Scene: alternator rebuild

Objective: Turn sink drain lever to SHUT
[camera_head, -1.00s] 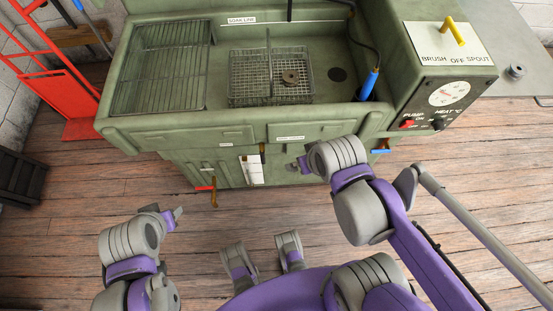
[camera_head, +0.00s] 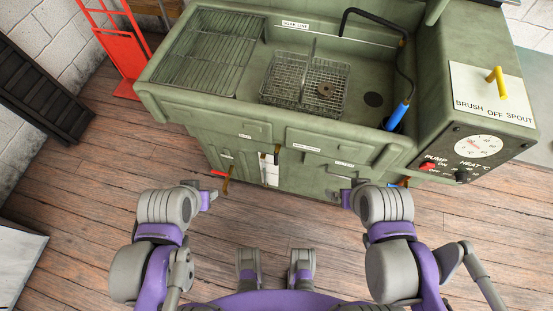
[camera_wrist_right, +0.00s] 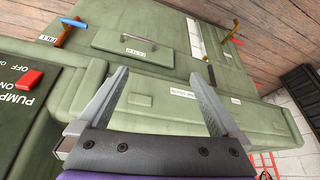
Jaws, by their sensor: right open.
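The likely sink drain lever (camera_head: 276,155) hangs on the green sink's front, left of a small white label. It has a dark end and a brass-coloured part. In the right wrist view the lever (camera_wrist_right: 210,72) shows beyond one finger, near a label that seems to read SINK DRAIN. My right gripper (camera_wrist_right: 158,75) is open and empty, facing the sink front. In the head view the right gripper (camera_head: 342,190) is right of the lever, apart from it. My left gripper (camera_head: 207,192) is left of it, near the red-handled lever; its jaw opening is unclear.
The red-handled lever (camera_head: 219,173) is low on the sink front. A blue-handled lever (camera_wrist_right: 63,34) is beside a FILL label. The basin holds a wire basket (camera_head: 290,98) with a round part in it. A control panel (camera_head: 475,150) is at right. Open wooden floor lies in front.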

